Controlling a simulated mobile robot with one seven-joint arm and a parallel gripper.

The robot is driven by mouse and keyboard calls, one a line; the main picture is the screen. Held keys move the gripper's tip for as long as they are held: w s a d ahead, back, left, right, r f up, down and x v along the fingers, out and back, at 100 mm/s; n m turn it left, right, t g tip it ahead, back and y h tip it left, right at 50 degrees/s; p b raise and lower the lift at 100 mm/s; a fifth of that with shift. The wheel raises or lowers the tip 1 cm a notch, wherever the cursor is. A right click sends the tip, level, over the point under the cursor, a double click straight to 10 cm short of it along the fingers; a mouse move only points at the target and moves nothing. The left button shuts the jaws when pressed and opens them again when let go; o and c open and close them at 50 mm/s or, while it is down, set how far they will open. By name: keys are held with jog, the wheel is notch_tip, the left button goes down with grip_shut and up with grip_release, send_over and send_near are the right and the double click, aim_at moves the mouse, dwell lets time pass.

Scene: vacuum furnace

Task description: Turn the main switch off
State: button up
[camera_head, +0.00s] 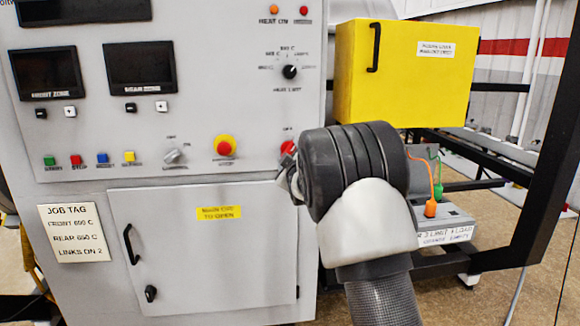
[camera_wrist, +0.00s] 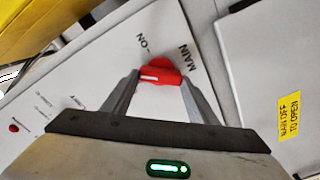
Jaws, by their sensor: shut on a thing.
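The main switch is a red rotary knob (camera_wrist: 160,73) with a white pointer line on a pale panel. In the wrist view the words "MAIN" and "ON" show beside it, the view being tilted. My gripper (camera_wrist: 155,80) is shut on the knob, one finger on each side. In the head view a red part of the switch (camera_head: 288,147) shows at the panel's right, with a label above it too small to read surely. My gripper (camera_head: 288,182) reaches it from the right, and my wrist hides most of the fingers and the knob.
A grey cabinet door (camera_head: 205,255) with a yellow "MAIN OFF TO OPEN" label (camera_wrist: 289,116) lies below the switch. A red and yellow emergency button (camera_head: 225,147) sits left of it. A yellow box (camera_head: 400,95) stands out at the right, above my wrist.

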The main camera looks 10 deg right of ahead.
jog(key=n+b, duration=0.7)
jog(key=shift+f, duration=0.15)
dwell(0.6)
jog(key=o, duration=1)
jog(key=shift+o, duration=0.2)
jog(key=shift+s, duration=0.1)
jog(key=s, duration=1.7)
jog(key=shift+s+p, duration=0.15)
jog(key=shift+p, duration=0.15)
